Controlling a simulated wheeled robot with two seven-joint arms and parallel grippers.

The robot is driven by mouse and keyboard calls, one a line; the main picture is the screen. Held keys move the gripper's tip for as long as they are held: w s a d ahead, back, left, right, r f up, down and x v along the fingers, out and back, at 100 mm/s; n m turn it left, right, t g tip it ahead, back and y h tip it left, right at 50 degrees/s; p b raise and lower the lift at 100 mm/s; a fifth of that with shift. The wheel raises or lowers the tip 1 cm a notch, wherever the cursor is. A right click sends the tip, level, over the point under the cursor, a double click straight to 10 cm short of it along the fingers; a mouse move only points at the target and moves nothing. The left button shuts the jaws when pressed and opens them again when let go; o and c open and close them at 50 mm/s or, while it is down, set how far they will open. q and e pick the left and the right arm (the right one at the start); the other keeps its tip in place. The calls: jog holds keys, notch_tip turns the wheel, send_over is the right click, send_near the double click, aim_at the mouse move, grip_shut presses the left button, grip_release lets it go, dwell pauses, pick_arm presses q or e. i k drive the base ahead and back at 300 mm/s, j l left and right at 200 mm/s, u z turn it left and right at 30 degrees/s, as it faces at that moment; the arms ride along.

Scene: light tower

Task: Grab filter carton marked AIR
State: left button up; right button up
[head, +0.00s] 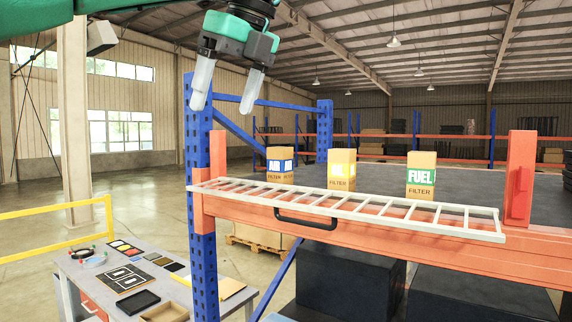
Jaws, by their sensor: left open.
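The carton with the blue AIR label (279,162) stands upright on the dark shelf (472,172), leftmost of three cartons. Its label is small but reads AIR, with FILTER printed below. A yellow-labelled carton (341,170) stands to its right, and the green-labelled FUEL carton (421,176) further right. My left gripper (223,104) is open and empty, fingers pointing down, above and to the left of the AIR carton. It is apart from all the cartons. My right gripper is not in view.
A white ladder-like grille (385,211) with a black handle (305,219) lies along the shelf front, before the cartons. A blue post (201,180) rises at the shelf's left end, an orange post (519,178) at the right. A workbench (88,271) with trays stands lower left.

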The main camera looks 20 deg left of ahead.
aim_at(280, 158)
jog(key=i, duration=1.4)
